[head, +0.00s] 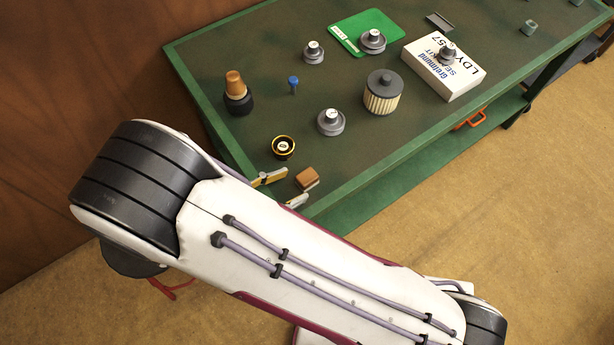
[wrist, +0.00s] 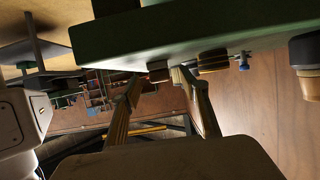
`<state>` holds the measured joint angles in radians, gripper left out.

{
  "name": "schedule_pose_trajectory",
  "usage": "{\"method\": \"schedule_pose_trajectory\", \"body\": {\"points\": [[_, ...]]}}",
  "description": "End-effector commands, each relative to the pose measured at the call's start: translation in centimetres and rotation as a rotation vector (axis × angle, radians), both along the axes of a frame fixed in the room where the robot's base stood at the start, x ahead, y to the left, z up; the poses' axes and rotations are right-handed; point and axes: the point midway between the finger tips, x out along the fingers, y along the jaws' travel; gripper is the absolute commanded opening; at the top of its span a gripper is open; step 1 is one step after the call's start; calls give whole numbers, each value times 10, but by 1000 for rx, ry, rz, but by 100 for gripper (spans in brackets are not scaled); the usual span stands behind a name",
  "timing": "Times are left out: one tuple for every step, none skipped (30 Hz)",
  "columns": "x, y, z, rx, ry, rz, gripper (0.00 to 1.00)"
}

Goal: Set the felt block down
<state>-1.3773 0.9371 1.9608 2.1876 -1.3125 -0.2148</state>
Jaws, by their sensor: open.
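The felt block (head: 307,179), a small brown block, sits on the green bench (head: 240,160) near its front left corner. My gripper (head: 284,188) is open at that corner, with its two yellowish fingers apart and the block just beyond their tips in the head view. In the wrist view the block (wrist: 157,70) shows between the open fingertips (wrist: 160,76), at the bench edge. I cannot tell whether either finger touches it. My arm hides part of the bench's near corner.
A black and yellow ring (head: 283,147) stands close behind the block. Beyond are weights (head: 331,122), a ribbed filter (head: 382,92), a blue pin (head: 293,84), an orange-topped black piece (head: 237,93), a green mat (head: 352,24) and a white box (head: 437,75). The bench's right front is clear.

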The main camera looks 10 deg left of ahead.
Motion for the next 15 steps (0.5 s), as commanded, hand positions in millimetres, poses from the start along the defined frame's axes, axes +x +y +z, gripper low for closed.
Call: {"method": "schedule_pose_trajectory", "body": {"points": [[0,0,0,0,0,0,44],[0,0,0,0,0,0,44],[0,0,0,0,0,0,44],[0,0,0,0,0,0,44],[0,0,0,0,0,0,44],[0,0,0,0,0,0,44],[1,-1,0,0,0,0,44],[1,-1,0,0,0,0,44],[2,-2,-1,0,0,0,44],[3,-4,-1,-2,0,-1,44],[5,-5,-1,-1,0,0,44],[7,-7,-2,-1,0,0,44],[9,-9,-2,-2,0,-1,44],[11,-12,-3,-2,0,-1,44],[14,-15,-4,-3,0,-2,44]]}}
